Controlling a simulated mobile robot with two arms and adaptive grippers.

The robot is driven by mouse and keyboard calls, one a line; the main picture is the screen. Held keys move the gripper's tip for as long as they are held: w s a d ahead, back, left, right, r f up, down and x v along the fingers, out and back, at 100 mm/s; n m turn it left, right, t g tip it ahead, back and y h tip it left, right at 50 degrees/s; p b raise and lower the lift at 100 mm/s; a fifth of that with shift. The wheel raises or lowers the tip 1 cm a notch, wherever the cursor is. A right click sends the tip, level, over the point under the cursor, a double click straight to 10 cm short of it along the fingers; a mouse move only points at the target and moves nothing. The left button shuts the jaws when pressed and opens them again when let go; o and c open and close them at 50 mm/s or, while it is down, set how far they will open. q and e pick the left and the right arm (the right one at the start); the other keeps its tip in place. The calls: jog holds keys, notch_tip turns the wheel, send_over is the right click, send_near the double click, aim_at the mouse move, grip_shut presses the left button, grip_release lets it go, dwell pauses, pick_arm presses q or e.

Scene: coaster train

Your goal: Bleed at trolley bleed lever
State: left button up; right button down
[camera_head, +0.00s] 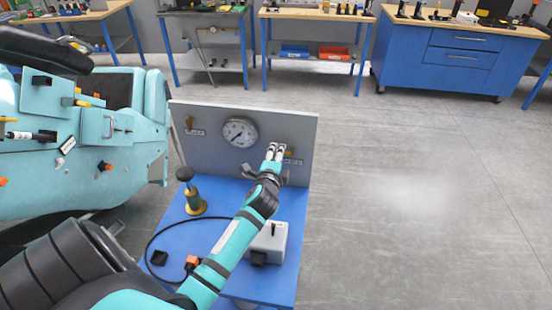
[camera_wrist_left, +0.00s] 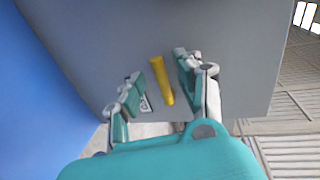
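The trolley (camera_head: 180,215) is blue with an upright grey panel (camera_head: 290,125). A yellow lever (camera_head: 290,154) sits on the panel's right side, with a small label by it too small to read and partly hidden. My left gripper (camera_head: 276,148) is at this lever, its fingers pointing at the panel. In the left wrist view the yellow lever (camera_wrist_left: 161,82) stands between the two spread fingers, slightly tilted, with gaps on both sides. The left gripper is open. My right gripper is not in view.
A round gauge (camera_head: 240,132) is mid-panel. A black-knobbed brass post (camera_head: 192,192) and a grey box (camera_head: 268,242) stand on the trolley. A teal coaster car (camera_head: 100,140) is close on the left. Workbenches (camera_head: 320,12) line the back; the floor right is clear.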

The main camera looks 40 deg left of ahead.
pick_arm(q)
jog(key=v, duration=1.2)
